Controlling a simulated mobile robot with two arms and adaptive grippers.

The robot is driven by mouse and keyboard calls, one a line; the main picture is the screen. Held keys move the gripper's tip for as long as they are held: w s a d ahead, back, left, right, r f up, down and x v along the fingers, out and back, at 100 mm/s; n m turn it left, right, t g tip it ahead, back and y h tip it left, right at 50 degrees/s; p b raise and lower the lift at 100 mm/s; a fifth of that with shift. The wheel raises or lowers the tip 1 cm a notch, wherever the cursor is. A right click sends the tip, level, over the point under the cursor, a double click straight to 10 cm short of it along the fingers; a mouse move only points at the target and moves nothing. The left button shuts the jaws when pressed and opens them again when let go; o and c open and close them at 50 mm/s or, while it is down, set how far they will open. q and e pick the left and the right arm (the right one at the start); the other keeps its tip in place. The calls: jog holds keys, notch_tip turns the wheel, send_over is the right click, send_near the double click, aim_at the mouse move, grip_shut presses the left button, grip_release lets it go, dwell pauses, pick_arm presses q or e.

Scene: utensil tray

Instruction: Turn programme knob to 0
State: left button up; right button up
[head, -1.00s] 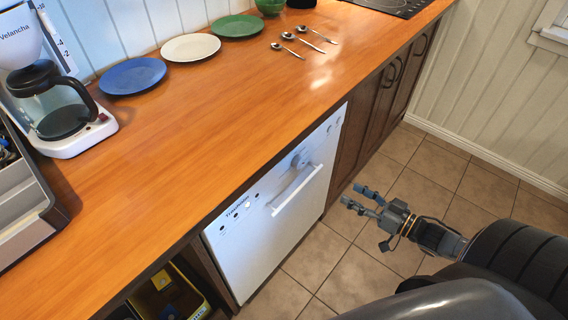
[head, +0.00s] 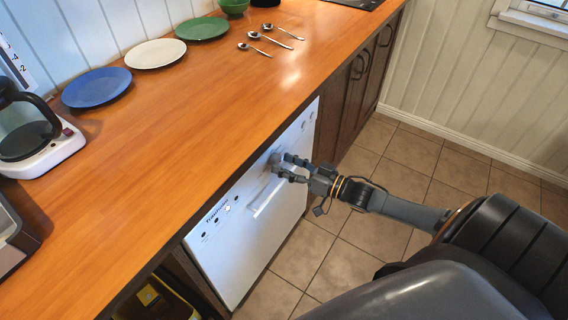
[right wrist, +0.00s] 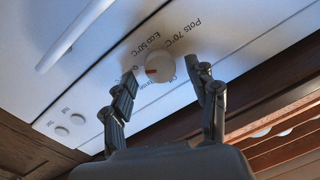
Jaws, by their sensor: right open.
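The white programme knob (right wrist: 160,66) sits on the dishwasher's front panel in the right wrist view, with a red mark on its left side. Printed labels ring it, among them "Pots 70°C" and "Eco 50°C"; the smaller ones are hard to read. My right gripper (right wrist: 166,76) is open, one finger on each side of the knob; I cannot tell whether either touches it. In the head view my right gripper (head: 284,165) is at the upper part of the white dishwasher (head: 245,235) and partly covers the knob area. My left gripper is not in view.
A long bar handle (head: 268,196) sticks out from the dishwasher front close to the gripper. The wooden counter (head: 170,130) overhangs above, holding plates, spoons and a coffee maker (head: 40,140). Tiled floor (head: 340,250) is free in front.

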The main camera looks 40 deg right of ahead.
jog(key=shift+w+a, duration=0.25)
jog(key=shift+w, duration=0.15)
jog(key=c, duration=1.2)
